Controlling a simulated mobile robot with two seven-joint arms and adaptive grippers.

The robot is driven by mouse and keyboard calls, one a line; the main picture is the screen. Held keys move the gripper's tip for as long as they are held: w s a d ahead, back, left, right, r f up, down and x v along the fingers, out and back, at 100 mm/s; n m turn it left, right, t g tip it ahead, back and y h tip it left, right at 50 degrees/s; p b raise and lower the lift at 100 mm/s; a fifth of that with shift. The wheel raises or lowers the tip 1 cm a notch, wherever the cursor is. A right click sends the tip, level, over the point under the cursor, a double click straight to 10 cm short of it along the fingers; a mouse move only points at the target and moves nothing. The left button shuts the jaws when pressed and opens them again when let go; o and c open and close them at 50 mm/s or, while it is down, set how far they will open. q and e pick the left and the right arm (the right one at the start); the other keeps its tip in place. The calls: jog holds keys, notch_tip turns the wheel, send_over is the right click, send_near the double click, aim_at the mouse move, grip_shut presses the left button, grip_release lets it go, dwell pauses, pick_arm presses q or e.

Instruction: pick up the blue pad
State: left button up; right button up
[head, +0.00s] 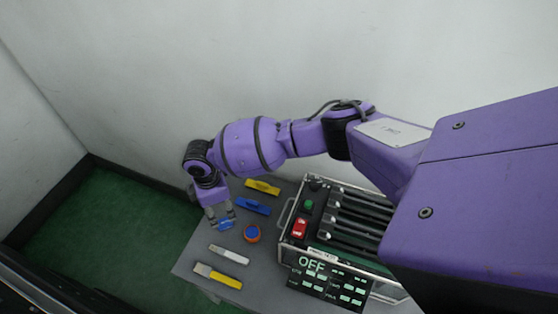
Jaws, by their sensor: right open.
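A small light-blue piece, which looks like the blue pad (225,225), lies near the left edge of the grey table. My right gripper (221,218) reaches down from the upper left with its fingers open, right at this piece. The fingertips partly cover it, and I cannot tell whether they touch it. A longer darker blue piece (254,206) lies just right of the gripper. My left gripper is not in view.
A lever box (299,228) with an "OFF" panel (325,280) stands right.

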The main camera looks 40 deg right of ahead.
aim_at(224, 222)
jog(key=f, duration=0.3)
jog(key=shift+s+a, duration=0.15)
jog(key=shift+s, duration=0.05)
notch_tip(224, 222, down, 4)
jog(key=shift+s+r+b, duration=0.1)
jog(key=shift+r+b, duration=0.1)
jog(key=shift+b, duration=0.15)
jog(key=shift+f, duration=0.2)
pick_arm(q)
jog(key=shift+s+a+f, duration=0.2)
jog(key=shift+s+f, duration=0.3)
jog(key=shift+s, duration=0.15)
pick_arm(e)
jog(key=c, duration=0.9)
